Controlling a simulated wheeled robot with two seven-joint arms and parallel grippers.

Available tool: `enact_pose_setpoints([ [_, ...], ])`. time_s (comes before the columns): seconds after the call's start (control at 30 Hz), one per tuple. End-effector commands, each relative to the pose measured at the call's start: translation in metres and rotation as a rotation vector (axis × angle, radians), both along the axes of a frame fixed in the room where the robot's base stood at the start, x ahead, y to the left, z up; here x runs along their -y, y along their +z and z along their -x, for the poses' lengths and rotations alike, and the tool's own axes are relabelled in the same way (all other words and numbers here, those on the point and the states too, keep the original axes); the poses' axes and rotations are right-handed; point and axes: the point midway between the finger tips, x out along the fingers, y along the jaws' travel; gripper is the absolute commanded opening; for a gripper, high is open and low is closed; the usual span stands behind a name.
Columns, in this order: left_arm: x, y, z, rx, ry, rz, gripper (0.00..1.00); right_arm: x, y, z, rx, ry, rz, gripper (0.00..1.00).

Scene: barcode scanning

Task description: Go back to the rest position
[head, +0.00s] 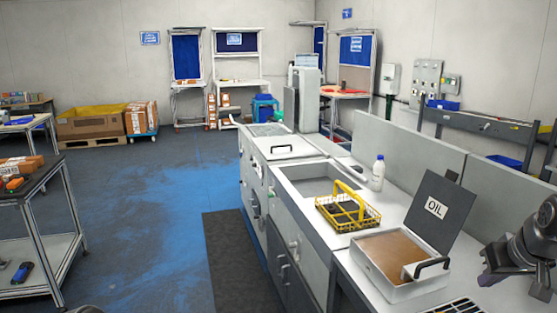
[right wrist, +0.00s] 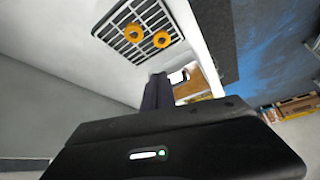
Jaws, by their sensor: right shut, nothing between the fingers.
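My right gripper (head: 488,272) is at the right edge of the head view, over the counter and to the right of the oil box. It is shut and empty. In the right wrist view its dark fingers (right wrist: 157,92) are together, apart from anything else. My left gripper is not in the head view.
The white oil box (head: 385,278) stands with its dark "OIL" lid (head: 440,208) raised. A yellow wire basket (head: 348,212) and white bottle (head: 378,173) stand behind it. Two orange rings (right wrist: 133,33) lie on a grate (right wrist: 140,28).

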Motion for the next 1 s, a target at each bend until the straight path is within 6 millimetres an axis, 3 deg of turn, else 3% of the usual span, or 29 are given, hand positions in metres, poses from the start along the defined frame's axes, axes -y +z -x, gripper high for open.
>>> enact_pose_setpoints([
  [0.27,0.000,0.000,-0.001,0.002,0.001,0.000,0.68,-0.008,-0.008,-0.032,0.134,-0.040,-0.016,0.00],
  [0.47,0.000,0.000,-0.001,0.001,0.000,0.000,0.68,-0.042,-0.062,-0.064,0.188,-0.050,-0.070,0.00],
  [0.57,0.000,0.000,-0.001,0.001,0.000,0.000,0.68,-0.068,-0.104,-0.075,0.191,-0.051,-0.108,0.00],
  [0.67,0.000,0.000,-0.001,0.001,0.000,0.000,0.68,-0.103,-0.159,-0.078,0.174,-0.050,-0.156,0.00],
  [0.77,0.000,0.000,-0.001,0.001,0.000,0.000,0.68,-0.148,-0.227,-0.066,0.132,-0.050,-0.213,0.00],
  [0.87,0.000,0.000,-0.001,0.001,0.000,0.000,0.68,-0.192,-0.292,-0.038,0.071,-0.052,-0.266,0.00],
  [1.0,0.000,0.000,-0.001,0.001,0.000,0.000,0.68,-0.251,-0.371,0.024,-0.044,-0.052,-0.327,0.00],
])
